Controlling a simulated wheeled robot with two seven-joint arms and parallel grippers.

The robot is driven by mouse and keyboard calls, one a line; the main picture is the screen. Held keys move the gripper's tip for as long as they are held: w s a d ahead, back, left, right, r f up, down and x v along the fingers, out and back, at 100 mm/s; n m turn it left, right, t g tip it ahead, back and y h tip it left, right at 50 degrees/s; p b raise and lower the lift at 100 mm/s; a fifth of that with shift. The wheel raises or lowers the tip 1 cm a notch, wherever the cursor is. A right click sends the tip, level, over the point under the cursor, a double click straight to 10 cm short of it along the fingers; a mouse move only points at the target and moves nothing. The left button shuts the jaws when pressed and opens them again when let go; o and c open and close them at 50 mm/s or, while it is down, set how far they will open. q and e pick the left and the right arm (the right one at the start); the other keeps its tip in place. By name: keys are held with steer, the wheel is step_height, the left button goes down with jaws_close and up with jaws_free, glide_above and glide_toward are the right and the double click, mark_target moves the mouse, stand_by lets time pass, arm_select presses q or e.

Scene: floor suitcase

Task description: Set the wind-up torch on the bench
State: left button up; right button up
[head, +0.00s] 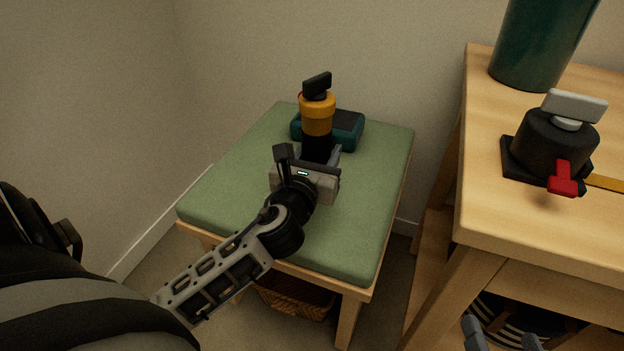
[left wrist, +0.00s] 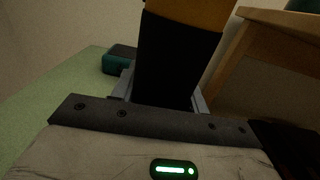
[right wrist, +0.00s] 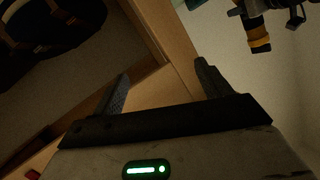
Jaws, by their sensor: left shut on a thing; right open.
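The wind-up torch (head: 317,118) has an orange body, a black lower part and a dark crank on top. It stands upright over the bench (head: 235,180), which has a green cushion top and wooden legs. My left gripper (head: 320,158) is shut on its black part. In the left wrist view the torch (left wrist: 178,60) fills the space between the fingers. Its bottom is hidden, so I cannot tell whether it touches the cushion. My right gripper (head: 503,336) is open and empty by the wooden table's front; its fingers also show in the right wrist view (right wrist: 163,88).
A teal box with a dark top (head: 345,130) lies on the bench just behind the torch. The wooden table (head: 520,225) at right holds a black device with a red lever (head: 555,145) and a dark green cylinder (head: 540,45). A basket (head: 295,297) is under the bench. The cushion's left part is clear.

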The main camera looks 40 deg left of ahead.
arm_select(q)
steer(key=shift+w+a+f+b, duration=0.15)
steer(key=shift+a+f+b, duration=0.05)
steer(key=shift+a+f, duration=0.25)
steer(key=shift+w+a+f+b, duration=0.2)
steer(key=shift+a+f, duration=0.15)
steer(key=shift+f, duration=0.2)
steer(key=shift+a+f+b, duration=0.2)
steer(key=shift+f+b, duration=0.25)
steer(key=shift+f, duration=0.1)
steer(key=shift+a+f+b, duration=0.15)
steer(key=shift+f+b, duration=0.25)
steer(key=shift+f, duration=0.1)
steer(key=shift+f+b, duration=0.85)
steer(key=shift+f, duration=0.1)
steer(key=shift+r, duration=0.15)
steer(key=o, duration=1.2)
steer(key=shift+f, duration=0.2)
arm_select(e)
steer(key=shift+w+a+r+m+t+y, duration=0.15)
steer(key=shift+w+a+r+t+y, duration=0.1)
steer(key=shift+r+t+y, duration=0.3)
steer(key=shift+w+a+r+m+t+y, duration=0.15)
steer(key=shift+w+r+t+y, duration=0.1)
steer(key=shift+r+t, duration=0.35)
steer(key=shift+r, duration=0.1)
arm_select(q)
steer(key=shift+r, duration=0.15)
arm_select(e)
steer(key=shift+g, duration=0.25)
